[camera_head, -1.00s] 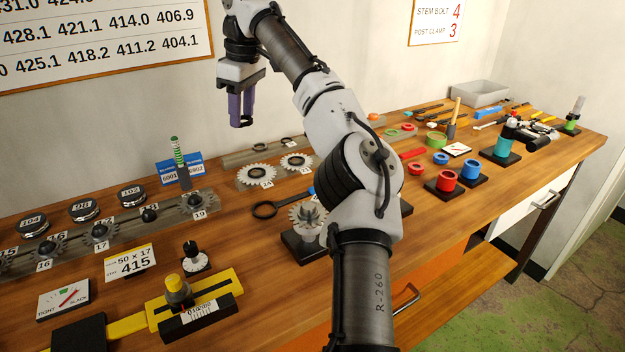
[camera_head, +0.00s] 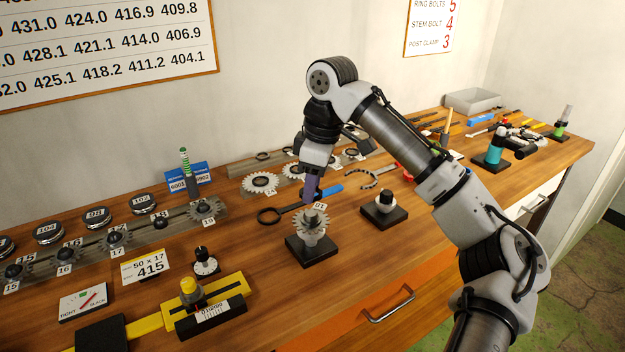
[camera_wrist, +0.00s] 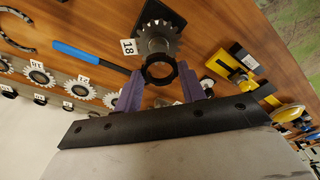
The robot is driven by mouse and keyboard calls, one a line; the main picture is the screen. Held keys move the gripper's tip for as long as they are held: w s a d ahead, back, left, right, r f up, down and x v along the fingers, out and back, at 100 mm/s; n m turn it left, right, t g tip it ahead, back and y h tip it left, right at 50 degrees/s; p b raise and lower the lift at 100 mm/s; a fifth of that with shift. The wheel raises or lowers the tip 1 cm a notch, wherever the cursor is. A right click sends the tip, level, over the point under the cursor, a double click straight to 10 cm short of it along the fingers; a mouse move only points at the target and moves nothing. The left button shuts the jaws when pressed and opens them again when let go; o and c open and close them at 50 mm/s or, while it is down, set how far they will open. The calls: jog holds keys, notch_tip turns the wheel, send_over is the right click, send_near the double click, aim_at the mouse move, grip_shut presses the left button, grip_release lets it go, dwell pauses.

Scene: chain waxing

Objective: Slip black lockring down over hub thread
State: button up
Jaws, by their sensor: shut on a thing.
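My gripper (camera_head: 310,194) has purple fingers and points down above the hub stand in the head view. In the wrist view my gripper (camera_wrist: 160,84) is shut on the black lockring (camera_wrist: 147,70), a dark open ring held between the fingertips. The grey toothed hub (camera_head: 313,237) stands upright on a black base (camera_head: 312,255). In the wrist view the hub (camera_wrist: 155,44) shows just beyond the ring, roughly in line with it. I cannot tell whether ring and thread touch. The lockring is hard to make out in the head view.
A blue-handled tool (camera_head: 329,191) and a ring-ended tool (camera_head: 270,215) lie close behind the hub. A second black-based stand (camera_head: 384,211) is to the right. A yellow gauge (camera_head: 205,300) is at front left. Sprockets (camera_head: 260,183) lie at the back.

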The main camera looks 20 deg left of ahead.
aim_at(311, 212)
jog(key=shift+f+b, duration=1.8)
jog(key=shift+f+p, duration=0.15)
jog(key=shift+p, duration=0.55)
jog(key=shift+f, duration=0.6)
dwell(0.6)
jog(key=o, duration=1)
jog(key=shift+o, duration=0.2)
notch_tip(311, 212, up, 14)
jog(key=d, duration=0.2)
jog(key=shift+f, duration=0.15)
